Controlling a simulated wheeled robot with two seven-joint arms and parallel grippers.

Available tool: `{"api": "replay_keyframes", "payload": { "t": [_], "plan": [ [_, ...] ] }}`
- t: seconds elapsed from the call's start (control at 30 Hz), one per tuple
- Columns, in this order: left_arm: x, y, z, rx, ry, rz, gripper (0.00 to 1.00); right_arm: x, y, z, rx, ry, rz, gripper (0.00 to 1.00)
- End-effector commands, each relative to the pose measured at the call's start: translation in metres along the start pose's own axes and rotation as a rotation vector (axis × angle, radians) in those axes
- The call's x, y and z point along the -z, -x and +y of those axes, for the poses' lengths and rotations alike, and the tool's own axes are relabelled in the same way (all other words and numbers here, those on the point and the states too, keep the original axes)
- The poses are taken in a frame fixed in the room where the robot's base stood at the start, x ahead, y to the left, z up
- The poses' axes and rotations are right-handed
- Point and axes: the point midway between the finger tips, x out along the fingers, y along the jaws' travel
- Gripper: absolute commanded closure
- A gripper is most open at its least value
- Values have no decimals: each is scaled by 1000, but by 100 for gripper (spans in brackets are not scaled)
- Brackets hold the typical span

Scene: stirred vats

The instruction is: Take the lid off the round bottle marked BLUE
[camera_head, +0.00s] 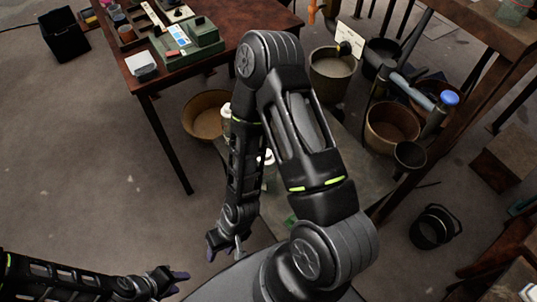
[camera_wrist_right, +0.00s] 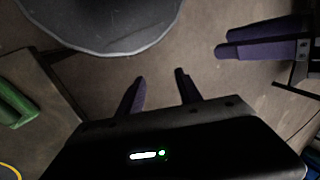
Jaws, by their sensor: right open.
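Two white-topped bottles show partly behind my right arm in the head view: one (camera_head: 226,112) left of the arm, another (camera_head: 269,158) seen in a gap between arm links. No marking is readable, so I cannot tell which is the BLUE one. My right gripper (camera_head: 224,250) hangs low, in front of and below the bottles, clear of them. In the right wrist view its fingers (camera_wrist_right: 160,92) are apart with only floor between them. My left gripper (camera_head: 180,283) is at the lower left, empty, its fingers apart; they also show in the wrist view (camera_wrist_right: 262,40).
A low grey table (camera_head: 275,213) lies behind my right arm. A wide tan bowl (camera_head: 206,117), a pot (camera_head: 332,75) and a copper-coloured vat (camera_head: 390,130) stand around it. A wooden table (camera_head: 165,82) is at upper left. A black bucket (camera_head: 433,228) stands right. Floor at left is free.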

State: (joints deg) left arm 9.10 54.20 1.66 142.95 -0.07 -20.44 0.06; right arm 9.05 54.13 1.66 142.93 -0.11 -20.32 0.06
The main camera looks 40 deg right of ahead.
Motion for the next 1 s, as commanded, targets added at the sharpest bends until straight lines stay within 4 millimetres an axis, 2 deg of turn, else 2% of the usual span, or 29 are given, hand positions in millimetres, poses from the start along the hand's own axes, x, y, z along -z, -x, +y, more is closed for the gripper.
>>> {"api": "replay_keyframes", "payload": {
  "t": [0.03,0.17,0.27,0.37,0.43,0.5,0.53,0.6,0.7,0.8,0.9,1.0],
  "plan": [
    [0,-1,0,0,0,0,64,5,0,2,-2,2,7,53],
    [0,-8,-3,0,-1,0,64,32,4,10,-11,18,43,42],
    [0,-18,-7,0,-1,0,64,74,14,23,-29,44,96,34],
    [0,-31,-12,0,-1,0,64,128,39,43,-61,77,169,26],
    [0,-40,-16,0,-1,0,64,168,67,60,-95,100,223,20],
    [0,-50,-19,0,-1,0,64,201,103,82,-141,124,256,20],
    [0,-53,-20,0,-1,0,64,210,120,92,-166,134,253,20],
    [0,-55,-22,0,-2,0,64,214,152,114,-222,150,204,20],
    [0,-57,-22,0,-2,1,64,206,188,142,-294,154,116,20],
    [0,-59,-23,0,-3,1,64,195,214,163,-349,146,41,20],
    [0,-60,-23,0,-3,1,64,186,231,175,-382,137,-6,20],
    [0,-60,-23,0,-3,2,64,182,238,180,-395,132,-27,20]
  ]
}}
